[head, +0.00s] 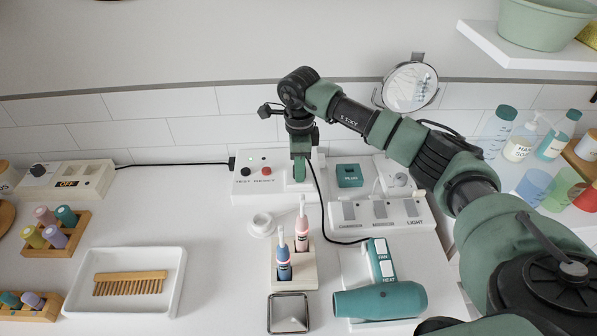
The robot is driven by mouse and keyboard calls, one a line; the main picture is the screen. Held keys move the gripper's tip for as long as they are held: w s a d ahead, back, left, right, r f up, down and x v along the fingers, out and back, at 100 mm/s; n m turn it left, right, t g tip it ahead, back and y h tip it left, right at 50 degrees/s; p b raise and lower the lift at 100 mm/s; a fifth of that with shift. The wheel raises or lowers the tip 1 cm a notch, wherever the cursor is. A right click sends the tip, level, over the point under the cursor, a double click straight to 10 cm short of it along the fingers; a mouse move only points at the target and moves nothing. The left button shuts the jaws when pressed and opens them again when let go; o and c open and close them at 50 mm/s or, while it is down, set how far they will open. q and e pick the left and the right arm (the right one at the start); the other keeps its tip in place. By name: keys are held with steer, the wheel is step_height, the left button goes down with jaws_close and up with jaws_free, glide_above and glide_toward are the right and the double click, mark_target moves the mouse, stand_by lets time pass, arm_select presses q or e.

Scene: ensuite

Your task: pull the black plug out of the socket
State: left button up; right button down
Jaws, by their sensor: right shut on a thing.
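The white socket box (250,187) with TEST and RESET buttons stands against the tiled wall at the middle of the counter. My right gripper (300,172) points down at the right part of this box, its green fingers shut. The black plug is hidden by the fingers. A black cord (320,195) comes out beside the fingers and runs down to the teal hair dryer (380,300), so the fingers appear to be shut on its plug. I cannot tell whether the plug is still seated. My left gripper is not in view.
A second black cord (170,164) runs left from the box to a switch unit (67,181). A toothbrush holder (293,272), a light switch panel (380,213) and a teal plug block (349,175) stand close by. A white tray (125,308) holds a comb.

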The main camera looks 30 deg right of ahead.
steer(key=shift+r, duration=0.2)
steer(key=shift+w+r, duration=0.15)
steer(key=shift+r, duration=0.1)
steer(key=shift+r+p, duration=0.5)
steer(key=shift+r, duration=0.1)
steer(key=shift+r+p, duration=0.7)
steer(key=shift+r, duration=0.35)
steer(key=shift+r+p, duration=1.7)
steer(key=shift+r, duration=1.25)
steer(key=shift+f, duration=0.1)
